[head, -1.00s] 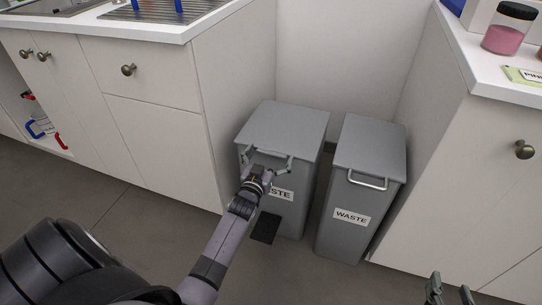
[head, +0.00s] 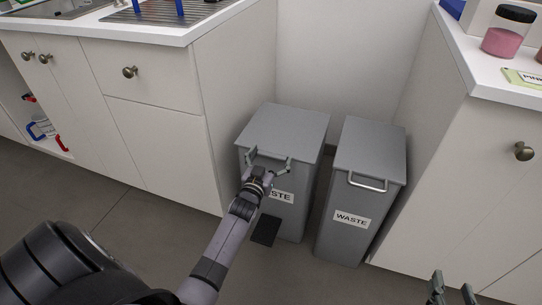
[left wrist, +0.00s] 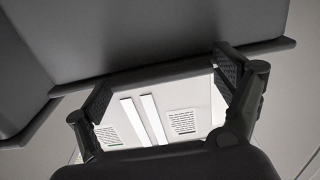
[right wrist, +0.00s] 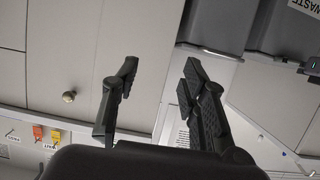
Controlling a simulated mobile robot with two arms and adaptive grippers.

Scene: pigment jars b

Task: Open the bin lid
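Two grey waste bins stand side by side, the left bin (head: 291,220) and the right bin (head: 342,240). The left bin's lid (head: 285,124) and the right bin's lid (head: 371,144) are both shut. The right lid has a bar handle (head: 367,185) at its front. My left gripper (head: 268,163) is at the front edge of the left lid, fingers spread. In the left wrist view, the open fingers (left wrist: 163,88) sit just by the lid's edge, with nothing clearly gripped. My right gripper (head: 453,292) is open and empty at the lower right, away from the bins; it also shows in the right wrist view (right wrist: 158,78).
White cabinets (head: 158,140) stand close to the left bin, and another counter (head: 460,150) stands right of the bins. A jar of pink pigment (head: 509,35) is on the right counter. A black pedal (head: 265,230) is at the left bin's base. The floor in front is clear.

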